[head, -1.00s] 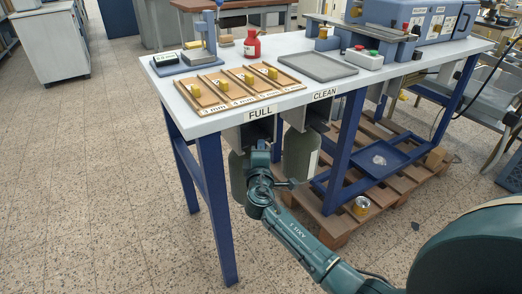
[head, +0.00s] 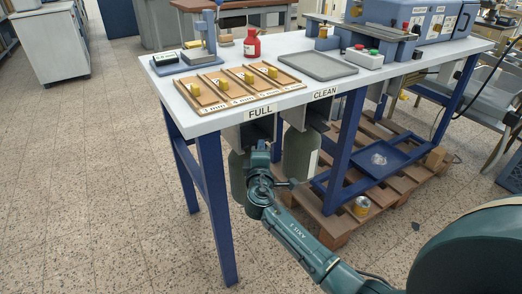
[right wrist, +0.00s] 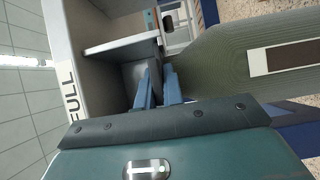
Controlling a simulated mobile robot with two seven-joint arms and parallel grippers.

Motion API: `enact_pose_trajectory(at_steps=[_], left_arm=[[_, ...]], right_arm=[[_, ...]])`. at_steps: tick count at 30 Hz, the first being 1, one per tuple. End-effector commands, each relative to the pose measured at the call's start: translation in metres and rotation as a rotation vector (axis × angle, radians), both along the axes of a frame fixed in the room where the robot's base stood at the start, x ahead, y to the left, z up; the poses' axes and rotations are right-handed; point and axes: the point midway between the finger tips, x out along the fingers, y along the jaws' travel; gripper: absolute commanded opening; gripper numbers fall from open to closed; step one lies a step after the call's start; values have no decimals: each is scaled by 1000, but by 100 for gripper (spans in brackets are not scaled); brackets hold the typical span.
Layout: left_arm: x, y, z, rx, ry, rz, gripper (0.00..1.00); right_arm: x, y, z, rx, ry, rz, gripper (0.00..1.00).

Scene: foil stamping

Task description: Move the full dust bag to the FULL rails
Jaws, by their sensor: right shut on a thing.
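A grey-green dust bag (head: 237,178) hangs upright below the FULL label (head: 261,111), partly hidden behind my right gripper (head: 258,157). In the right wrist view the bag (right wrist: 225,62) lies to the right of the fingers, with a white-framed dark label on it. My right gripper (right wrist: 158,88) is shut on the bag at its narrow top end, close to the grey under-table housing (right wrist: 140,76). The fingers' exact contact and the rails are hard to make out. A second grey-green bag (head: 299,155) hangs below the CLEAN label (head: 325,93). My left gripper is out of view.
The table's blue front leg (head: 215,205) stands left of the bags, and another blue leg (head: 345,150) stands to their right. A wooden pallet (head: 335,222) with a can (head: 362,206) lies on the floor at right. Floor is open at left.

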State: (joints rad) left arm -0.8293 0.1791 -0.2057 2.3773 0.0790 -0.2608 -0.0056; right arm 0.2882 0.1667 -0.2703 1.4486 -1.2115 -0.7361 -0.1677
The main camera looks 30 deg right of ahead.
Motion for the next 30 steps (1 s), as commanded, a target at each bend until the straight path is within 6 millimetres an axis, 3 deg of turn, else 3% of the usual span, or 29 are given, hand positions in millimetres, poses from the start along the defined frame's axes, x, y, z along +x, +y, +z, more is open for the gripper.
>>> enact_pose_trajectory(at_steps=[6,7,15,27,30], left_arm=[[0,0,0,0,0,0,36],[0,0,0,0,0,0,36],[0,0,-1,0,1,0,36],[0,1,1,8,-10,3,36],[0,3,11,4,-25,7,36]], right_arm=[[0,0,1,0,-2,0,0],[0,0,1,0,-2,0,11],[0,0,1,0,-1,0,33],[-1,1,-1,0,1,0,34],[-19,10,-1,2,2,2,34]])
